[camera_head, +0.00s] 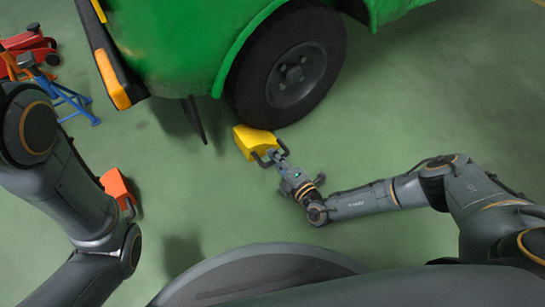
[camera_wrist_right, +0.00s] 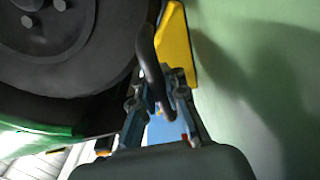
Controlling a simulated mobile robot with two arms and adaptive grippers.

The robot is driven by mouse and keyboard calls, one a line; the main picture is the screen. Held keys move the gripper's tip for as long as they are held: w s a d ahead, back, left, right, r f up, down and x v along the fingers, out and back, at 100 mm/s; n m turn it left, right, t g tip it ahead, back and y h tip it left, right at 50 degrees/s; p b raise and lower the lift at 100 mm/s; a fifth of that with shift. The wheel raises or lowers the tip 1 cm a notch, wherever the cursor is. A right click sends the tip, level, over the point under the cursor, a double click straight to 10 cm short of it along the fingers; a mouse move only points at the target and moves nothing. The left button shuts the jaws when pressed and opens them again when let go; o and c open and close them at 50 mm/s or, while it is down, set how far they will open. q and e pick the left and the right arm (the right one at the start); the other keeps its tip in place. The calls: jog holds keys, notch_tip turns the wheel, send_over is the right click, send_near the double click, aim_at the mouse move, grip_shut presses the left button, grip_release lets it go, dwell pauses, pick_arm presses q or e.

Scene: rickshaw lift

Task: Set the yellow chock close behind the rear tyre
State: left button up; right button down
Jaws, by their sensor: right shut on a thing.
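The yellow chock (camera_head: 252,142) sits at the lower left edge of the black rear tyre (camera_head: 283,68) of the green vehicle. It looks very near the tyre; I cannot tell whether they touch. My right gripper (camera_head: 273,155) is shut on the chock's dark loop handle. In the right wrist view, the handle (camera_wrist_right: 152,65) passes between the fingers of the right gripper (camera_wrist_right: 160,98). The yellow chock (camera_wrist_right: 179,45) shows just beyond it, partly hidden by the handle, and the tyre (camera_wrist_right: 75,80) fills the upper left. My left gripper is out of view.
The green vehicle body (camera_head: 190,40) overhangs the tyre, with a dark flap (camera_head: 193,120) hanging to its left. An orange chock (camera_head: 116,186) stands on the floor by my left arm. A red jack (camera_head: 28,42) and a blue stand (camera_head: 68,97) are far left. The floor at right is clear.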

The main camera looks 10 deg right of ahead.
jog(key=shift+d, duration=0.2)
jog(key=c, duration=1.8)
grip_release()
jog(key=shift+w, duration=0.1)
jog(key=shift+c, duration=0.2)
jog(key=o, duration=0.7)
jog(key=shift+p+v, duration=0.5)
jog(key=shift+v, duration=1)
jog(key=shift+p+v, duration=0.55)
jog(key=shift+v, duration=2.25)
